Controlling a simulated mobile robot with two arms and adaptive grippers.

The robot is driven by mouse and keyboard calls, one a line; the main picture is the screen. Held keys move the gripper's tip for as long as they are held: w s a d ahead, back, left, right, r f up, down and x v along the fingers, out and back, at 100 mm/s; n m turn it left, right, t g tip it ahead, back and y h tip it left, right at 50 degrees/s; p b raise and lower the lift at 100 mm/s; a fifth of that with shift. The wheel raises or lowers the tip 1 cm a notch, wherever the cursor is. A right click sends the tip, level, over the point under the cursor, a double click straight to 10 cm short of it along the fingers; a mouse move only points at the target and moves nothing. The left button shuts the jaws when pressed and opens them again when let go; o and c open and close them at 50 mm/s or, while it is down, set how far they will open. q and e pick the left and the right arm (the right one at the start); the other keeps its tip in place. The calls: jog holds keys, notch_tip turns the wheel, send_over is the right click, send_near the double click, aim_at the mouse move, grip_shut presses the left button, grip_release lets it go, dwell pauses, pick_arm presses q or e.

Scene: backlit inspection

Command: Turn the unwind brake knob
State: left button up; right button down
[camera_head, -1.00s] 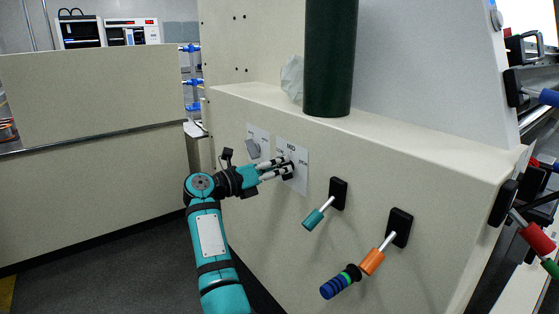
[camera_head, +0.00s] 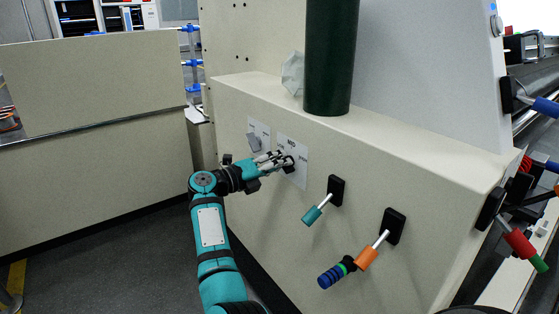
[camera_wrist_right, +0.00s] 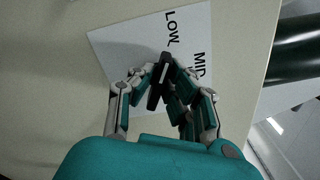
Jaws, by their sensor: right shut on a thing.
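The brake knob (camera_wrist_right: 163,78) is a narrow black handle on a white label plate (camera_wrist_right: 120,42) that reads LOW and MID. The plate also shows in the head view (camera_head: 297,178), on the front of the beige cabinet. My right gripper (camera_head: 284,163) is at this plate, its fingers around the knob. In the right wrist view my right gripper (camera_wrist_right: 166,84) is shut on the knob from both sides. The fingers hide part of the knob. My left gripper is not in view.
A second plate with a grey knob (camera_head: 254,142) is just left. To the right, a teal-handled lever (camera_head: 313,214) and an orange-handled lever (camera_head: 368,257) stick out of the cabinet. A blue ribbed handle (camera_head: 332,275) is below. A dark green roll (camera_head: 331,60) stands above.

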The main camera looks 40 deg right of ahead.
dwell(0.3)
jog(key=c, duration=1.4)
grip_release()
jog(key=shift+a, duration=0.15)
jog(key=a, duration=0.5)
jog(key=w+a, duration=0.1)
jog(key=a, duration=0.1)
jog(key=shift+a, duration=0.15)
